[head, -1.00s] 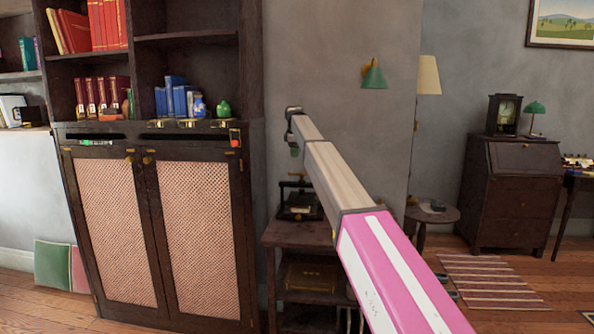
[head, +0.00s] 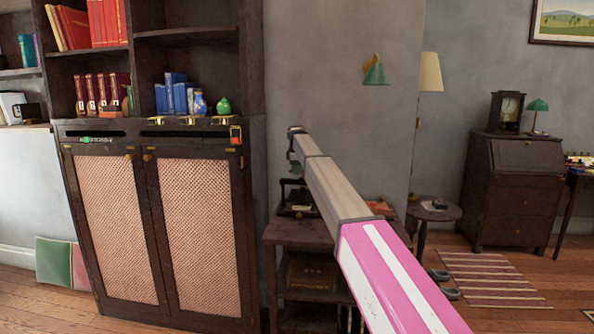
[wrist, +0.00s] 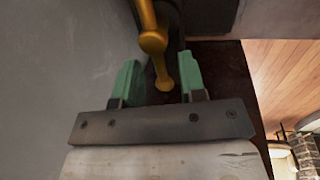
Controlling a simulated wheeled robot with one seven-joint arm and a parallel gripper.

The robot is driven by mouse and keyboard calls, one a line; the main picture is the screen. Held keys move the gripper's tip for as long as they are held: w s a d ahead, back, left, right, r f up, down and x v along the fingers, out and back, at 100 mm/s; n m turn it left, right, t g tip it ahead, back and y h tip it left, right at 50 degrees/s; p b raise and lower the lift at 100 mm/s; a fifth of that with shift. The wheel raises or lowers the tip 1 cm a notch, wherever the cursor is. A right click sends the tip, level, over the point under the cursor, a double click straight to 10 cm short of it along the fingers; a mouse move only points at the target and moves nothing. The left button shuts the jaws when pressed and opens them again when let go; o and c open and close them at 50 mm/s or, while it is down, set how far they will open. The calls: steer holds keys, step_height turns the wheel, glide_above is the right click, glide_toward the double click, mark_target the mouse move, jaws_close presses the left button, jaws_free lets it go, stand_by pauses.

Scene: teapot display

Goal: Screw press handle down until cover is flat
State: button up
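The screw press (head: 298,207) is a dark, small machine on a low wooden table, partly behind my arm in the head view. Its handle shows in the wrist view as a brass bar with a rounded hub (wrist: 152,42). My gripper (wrist: 158,70) has two green fingers spread apart. The lower end of the brass bar lies between them in the picture, with gaps on both sides; I cannot tell whether it is at fingertip depth. In the head view my gripper (head: 293,160) hangs just above the press. The cover's angle cannot be made out.
The low wooden table (head: 300,232) stands against the grey wall, right of a tall dark cabinet (head: 200,230). A red item (head: 380,206) lies on the table's right side. A round side table (head: 433,212) and a dark desk (head: 518,190) stand farther right.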

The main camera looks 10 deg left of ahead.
steer(key=shift+f, duration=0.15)
jaws_close()
steer(key=shift+m, duration=0.3)
